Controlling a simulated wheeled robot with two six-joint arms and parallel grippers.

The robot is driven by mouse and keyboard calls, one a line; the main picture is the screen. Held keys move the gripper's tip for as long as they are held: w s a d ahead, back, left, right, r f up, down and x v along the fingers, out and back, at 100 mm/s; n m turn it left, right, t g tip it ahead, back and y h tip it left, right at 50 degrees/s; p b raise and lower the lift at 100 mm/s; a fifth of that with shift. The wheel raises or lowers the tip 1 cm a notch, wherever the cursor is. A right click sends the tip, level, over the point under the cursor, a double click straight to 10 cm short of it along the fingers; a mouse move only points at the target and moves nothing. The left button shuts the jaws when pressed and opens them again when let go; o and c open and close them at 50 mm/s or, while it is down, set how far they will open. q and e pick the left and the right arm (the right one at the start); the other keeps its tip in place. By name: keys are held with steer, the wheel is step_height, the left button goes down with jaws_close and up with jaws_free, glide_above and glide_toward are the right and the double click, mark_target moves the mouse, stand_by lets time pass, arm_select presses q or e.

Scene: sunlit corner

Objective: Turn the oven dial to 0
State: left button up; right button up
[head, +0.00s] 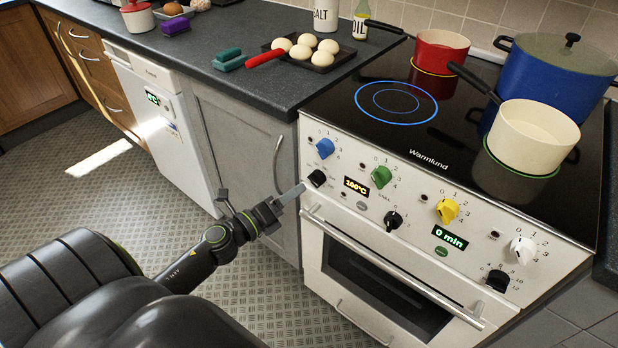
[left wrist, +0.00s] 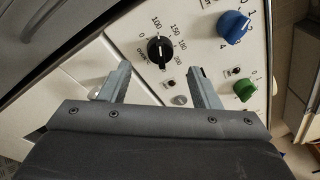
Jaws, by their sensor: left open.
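The black oven dial (head: 317,178) is at the left end of the white stove's front panel, below a blue knob. It also shows in the left wrist view (left wrist: 160,51), with printed numbers from 0 to 200 around it. Its white mark seems to point toward 100. An orange display (head: 356,187) beside it appears to read 100°C. My left gripper (head: 298,191) is close to the dial, just below and left of it in the head view. In the left wrist view its open fingers (left wrist: 160,80) are apart and empty, with the dial beyond the gap between them. My right gripper is not in view.
Blue (head: 325,148), green (head: 381,176), yellow (head: 447,210) and white (head: 522,250) knobs share the panel. The oven door handle (head: 390,268) runs below. A cream pan (head: 532,138), a red pot (head: 440,55) and a blue pot (head: 553,80) stand on the cooktop.

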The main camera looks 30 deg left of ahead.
mark_target(310, 181)
arm_select(q)
steer(key=shift+p+x, duration=1)
steer(key=shift+x, duration=2.2)
steer(key=c, duration=1)
